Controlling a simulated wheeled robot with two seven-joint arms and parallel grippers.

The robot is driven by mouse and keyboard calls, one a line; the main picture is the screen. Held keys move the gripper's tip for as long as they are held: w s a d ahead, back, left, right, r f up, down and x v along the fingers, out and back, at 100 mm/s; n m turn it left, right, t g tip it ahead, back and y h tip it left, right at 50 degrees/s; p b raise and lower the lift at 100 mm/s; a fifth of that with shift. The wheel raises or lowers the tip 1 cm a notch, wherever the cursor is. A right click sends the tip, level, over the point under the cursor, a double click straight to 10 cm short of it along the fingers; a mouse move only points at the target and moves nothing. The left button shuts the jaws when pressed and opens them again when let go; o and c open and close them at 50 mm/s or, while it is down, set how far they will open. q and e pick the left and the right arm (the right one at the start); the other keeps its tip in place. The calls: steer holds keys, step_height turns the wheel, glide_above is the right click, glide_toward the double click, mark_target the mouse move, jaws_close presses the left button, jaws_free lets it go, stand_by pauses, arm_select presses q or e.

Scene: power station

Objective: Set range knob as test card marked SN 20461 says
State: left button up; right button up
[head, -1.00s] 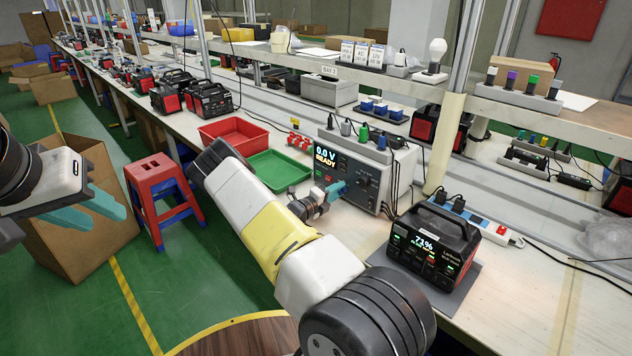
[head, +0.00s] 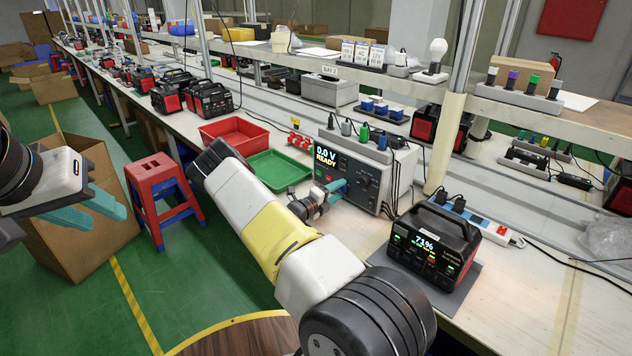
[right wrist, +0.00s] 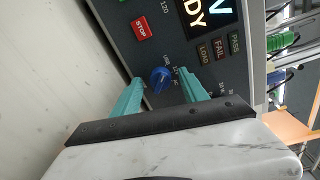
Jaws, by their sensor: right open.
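The tester (head: 350,175) is a grey box on the bench with a lit display reading 0.0 V READY. Its blue knob (right wrist: 160,79) shows in the right wrist view on the dark front panel, with small scale marks around it. My right gripper (right wrist: 163,92) is open, its teal fingers on either side of the knob with gaps between; in the head view it is at the panel (head: 335,188). White cards (head: 361,51) stand on the shelf, their print too small to read. My left gripper (head: 105,212) is open and empty, away from the bench.
A red STOP button (right wrist: 140,28) and PASS, FAIL and LOAD labels are near the knob. A power station (head: 433,245) showing 71% stands to the right of the tester. Green (head: 278,171) and red (head: 233,131) trays lie to its left.

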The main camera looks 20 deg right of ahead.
steer(key=v, duration=0.7)
steer(key=shift+s+a, duration=0.2)
steer(key=shift+a, duration=0.15)
